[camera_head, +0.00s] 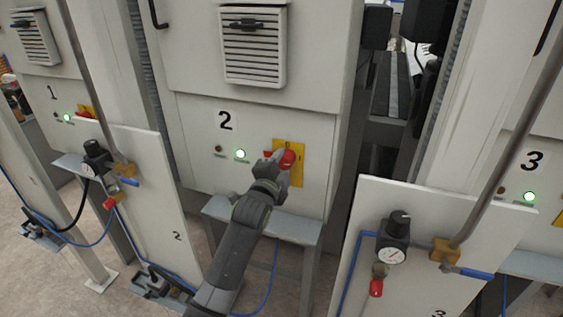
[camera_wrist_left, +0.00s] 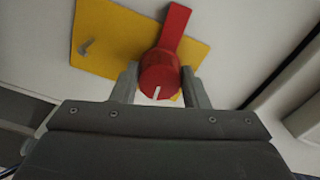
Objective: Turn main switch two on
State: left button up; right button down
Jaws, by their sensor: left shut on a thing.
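Main switch two is a red rotary knob with a handle (camera_head: 288,158) on a yellow plate (camera_head: 297,178), on the cabinet panel marked 2. In the left wrist view the red knob (camera_wrist_left: 160,73) has a white mark on its face and its handle points up and slightly right across the yellow plate (camera_wrist_left: 108,35). My left gripper (camera_head: 277,168) is at the switch, and in the left wrist view its fingers (camera_wrist_left: 160,88) stand on either side of the round knob, shut on it. My right gripper is not in view.
A grey ledge (camera_head: 290,228) lies below. A white panel with a pressure gauge (camera_head: 392,255) stands front right, another with a regulator (camera_head: 97,155) at left.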

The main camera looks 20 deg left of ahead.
pick_arm(q)
jog(key=shift+m, duration=0.5)
jog(key=o, duration=1)
jog(key=shift+s, duration=0.1)
jog(key=shift+s+a+b, duration=0.15)
jog(key=shift+s+b, duration=1.05)
jog(key=shift+s, duration=3.1)
jog(key=shift+s+a+b, duration=0.15)
jog(key=shift+s+b, duration=1.05)
jog(key=shift+s, duration=3.1)
